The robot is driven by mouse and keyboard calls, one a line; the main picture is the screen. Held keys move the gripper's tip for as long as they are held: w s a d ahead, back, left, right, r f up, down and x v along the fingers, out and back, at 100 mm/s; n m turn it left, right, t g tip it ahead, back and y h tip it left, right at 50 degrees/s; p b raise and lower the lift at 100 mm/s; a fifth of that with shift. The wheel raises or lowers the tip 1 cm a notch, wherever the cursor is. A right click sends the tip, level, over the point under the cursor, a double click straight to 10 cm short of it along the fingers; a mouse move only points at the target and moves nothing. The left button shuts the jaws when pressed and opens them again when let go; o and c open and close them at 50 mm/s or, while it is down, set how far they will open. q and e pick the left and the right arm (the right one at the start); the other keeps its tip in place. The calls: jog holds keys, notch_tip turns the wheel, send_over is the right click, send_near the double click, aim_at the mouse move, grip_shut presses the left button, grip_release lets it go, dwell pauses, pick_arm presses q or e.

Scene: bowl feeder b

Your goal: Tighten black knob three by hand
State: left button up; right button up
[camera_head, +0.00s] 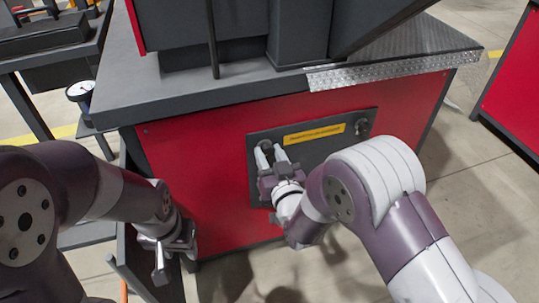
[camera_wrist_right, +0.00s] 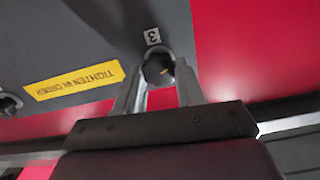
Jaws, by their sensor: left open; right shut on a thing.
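Black knob three (camera_wrist_right: 158,69) sits on the dark grey panel, with a small white "3" label (camera_wrist_right: 152,36) beside it in the right wrist view. My right gripper (camera_wrist_right: 158,82) is shut on this knob, one pale finger on each side. In the head view the knob (camera_head: 266,146) shows at the panel's upper left, between the fingertips of my right gripper (camera_head: 269,153). My left gripper (camera_head: 172,255) is open and empty, low beside the left part of the red cabinet. The fingers partly hide the knob's sides.
The dark panel (camera_head: 340,150) is on the red cabinet front (camera_head: 205,170). It bears a yellow "TIGHTEN IN ORDER" label (camera_head: 314,133) and another black knob (camera_head: 361,127) at upper right. A dark tabletop (camera_head: 180,95) overhangs above. A gauge (camera_head: 80,91) stands at left.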

jog(key=m, duration=0.4)
jog(key=shift+f+m, duration=0.1)
jog(key=shift+m, duration=0.2)
jog(key=shift+d+m, duration=0.1)
jog(key=shift+m, duration=1.9)
jog(key=shift+f, duration=0.1)
jog(key=o, duration=1)
jog(key=shift+o, duration=0.2)
jog(key=shift+s, duration=0.1)
jog(key=p+v, duration=0.3)
jog(key=v, duration=0.9)
jog(key=shift+s+p, duration=0.25)
jog(key=shift+p, duration=0.15)
